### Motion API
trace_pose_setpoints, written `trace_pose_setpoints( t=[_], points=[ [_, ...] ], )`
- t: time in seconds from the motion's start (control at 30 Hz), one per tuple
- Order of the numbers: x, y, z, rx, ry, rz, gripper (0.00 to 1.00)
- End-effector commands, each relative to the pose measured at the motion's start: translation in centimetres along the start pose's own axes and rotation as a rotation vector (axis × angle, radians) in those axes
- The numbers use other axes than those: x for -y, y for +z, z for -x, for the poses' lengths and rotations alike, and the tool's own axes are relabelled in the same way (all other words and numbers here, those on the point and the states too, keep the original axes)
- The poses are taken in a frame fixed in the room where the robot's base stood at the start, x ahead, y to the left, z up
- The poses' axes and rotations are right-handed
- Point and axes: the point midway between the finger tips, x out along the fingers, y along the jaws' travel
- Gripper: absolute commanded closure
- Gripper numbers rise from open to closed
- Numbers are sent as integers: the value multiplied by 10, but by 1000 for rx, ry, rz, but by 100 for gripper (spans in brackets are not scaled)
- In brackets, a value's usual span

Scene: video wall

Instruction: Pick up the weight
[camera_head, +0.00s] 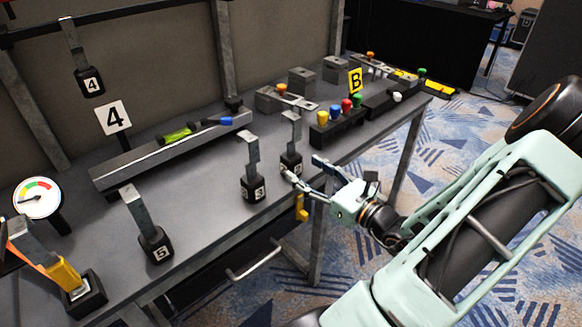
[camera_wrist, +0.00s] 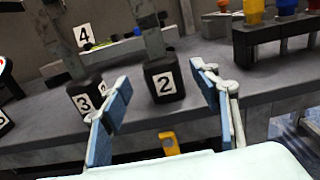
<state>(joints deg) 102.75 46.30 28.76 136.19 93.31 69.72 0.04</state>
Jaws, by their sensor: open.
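The weights are black blocks with numbered white labels and upright grey metal straps. Weight 2 (camera_wrist: 164,80) stands upright near the table's front edge; in the head view its block (camera_head: 291,158) is partly covered by a finger. My gripper (camera_head: 302,166) is open and empty at the table's front edge, just in front of weight 2. In the wrist view weight 2 shows between the two blue-padded fingers (camera_wrist: 160,78), apparently beyond the tips. Weight 3 (camera_head: 254,188) stands to its left, and weight 5 (camera_head: 156,242) farther left. Weight 4 (camera_head: 91,82) hangs at the back left.
The grey table (camera_head: 205,205) has a long rail (camera_head: 170,152) behind the weights. A block with coloured knobs (camera_head: 338,128) stands right of weight 2. A yellow hook (camera_head: 301,208) hangs below the front edge. A dial gauge (camera_head: 38,198) is at far left.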

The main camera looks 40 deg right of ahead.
Motion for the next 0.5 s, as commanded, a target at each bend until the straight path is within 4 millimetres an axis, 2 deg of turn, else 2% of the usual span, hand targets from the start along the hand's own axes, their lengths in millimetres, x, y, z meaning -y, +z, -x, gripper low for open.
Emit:
trace_pose_setpoints(
  t=[0.23,0.5],
  points=[
    [0,-4,-21,0,2,0,44],
    [1,-5,-58,0,2,1,44]
  ],
)
